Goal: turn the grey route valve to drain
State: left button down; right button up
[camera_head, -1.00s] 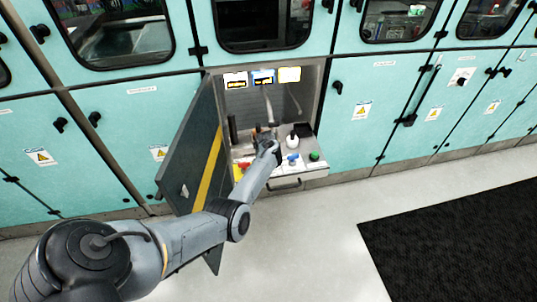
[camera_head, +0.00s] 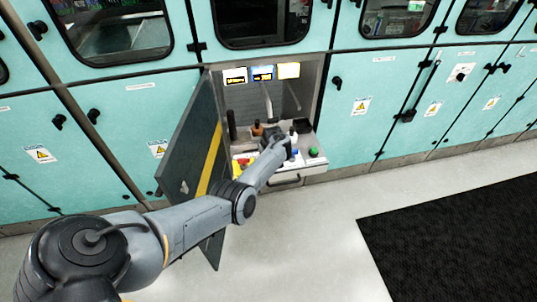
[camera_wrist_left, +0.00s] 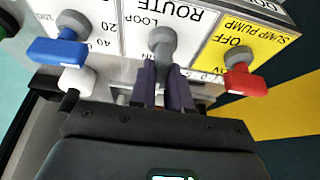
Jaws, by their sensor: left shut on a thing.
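The grey route valve (camera_wrist_left: 162,42) shows in the left wrist view at the top middle, on a white panel marked "ROUTE" and "LOOP". My left gripper (camera_wrist_left: 164,75) is shut on its handle, which is mostly hidden between the dark fingers. In the head view my left gripper (camera_head: 272,138) reaches into the open cabinet bay, and the grey valve is hidden by the wrist there. The "DRAIN" mark cannot be made out. My right gripper is not in view.
A blue-handled valve (camera_wrist_left: 58,50) is left of the route valve, and a red-handled valve (camera_wrist_left: 245,80) on a yellow "SUMP PUMP" panel is right. A green button (camera_head: 314,153) is at the tray's right. The open cabinet door (camera_head: 190,150) stands left of my forearm.

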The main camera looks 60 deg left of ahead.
pick_arm(q)
jog(key=shift+s+d+f, duration=0.1)
jog(key=shift+f, duration=0.15)
jog(key=c, duration=1.1)
grip_release()
jog(key=shift+r, duration=0.1)
jog(key=shift+r+p, duration=0.45)
jog(key=shift+r, duration=0.15)
jog(key=p+v, duration=0.4)
jog(key=v, duration=0.5)
jog(key=shift+s+d+r+p, duration=0.1)
jog(key=shift+d+r+p, duration=0.15)
jog(key=shift+p, duration=0.1)
jog(key=shift+f, duration=0.1)
